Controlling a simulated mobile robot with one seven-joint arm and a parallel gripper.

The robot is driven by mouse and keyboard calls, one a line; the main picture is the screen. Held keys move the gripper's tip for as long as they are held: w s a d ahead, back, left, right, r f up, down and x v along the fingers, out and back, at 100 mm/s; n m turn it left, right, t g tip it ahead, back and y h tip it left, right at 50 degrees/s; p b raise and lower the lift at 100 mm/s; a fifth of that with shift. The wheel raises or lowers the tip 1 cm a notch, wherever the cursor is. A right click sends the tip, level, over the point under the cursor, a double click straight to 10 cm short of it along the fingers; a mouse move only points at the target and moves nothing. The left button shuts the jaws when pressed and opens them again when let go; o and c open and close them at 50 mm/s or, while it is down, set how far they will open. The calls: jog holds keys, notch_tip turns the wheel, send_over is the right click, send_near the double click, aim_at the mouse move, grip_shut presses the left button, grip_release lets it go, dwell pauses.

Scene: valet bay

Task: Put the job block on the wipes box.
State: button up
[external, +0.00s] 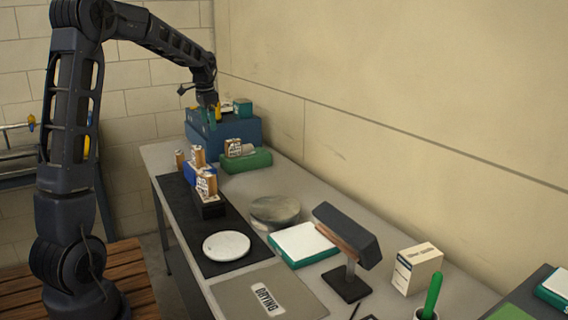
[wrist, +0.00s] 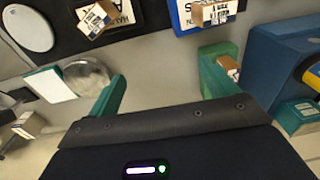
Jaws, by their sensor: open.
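Wooden blocks with white printed labels could each be the job block; I cannot tell which one is meant. One block (external: 207,183) stands on a black holder, one (external: 198,156) on a blue holder, and one (external: 233,147) on a green box (external: 250,160). In the wrist view they show as a block on the black holder (wrist: 96,20), one on the blue holder (wrist: 210,13) and one by the green box (wrist: 231,68). No box is readable as wipes; a white carton (external: 417,270) stands front right. My gripper (external: 209,118) is open and empty near the large blue box; its fingers also show in the wrist view (wrist: 162,88).
The large blue box (external: 240,132) at the back bears a small teal box (external: 243,107) and something yellow. A white disc (external: 226,246), a round metal dish (external: 275,210), a white-topped teal box (external: 302,243) and a dark lamp-like stand (external: 347,235) occupy the bench.

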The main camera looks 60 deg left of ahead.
jog(key=s+d+r+t, duration=0.1)
jog(key=s+d+r, duration=0.15)
jog(key=d, duration=0.65)
jog(key=s+d+r, duration=0.2)
jog(key=s+d, duration=0.1)
jog(key=d, duration=0.7)
jog(key=s+d+r+t, duration=0.1)
jog(key=s+d+r, duration=0.15)
jog(key=d, duration=0.65)
jog(key=s+d+f+t, duration=0.1)
jog(key=s+d+f, duration=0.1)
jog(key=s+d, duration=0.6)
jog(key=s+d+f+t, duration=0.1)
jog(key=s+d+f, duration=0.2)
jog(key=s+d, duration=0.5)
jog(key=shift+s, duration=0.75)
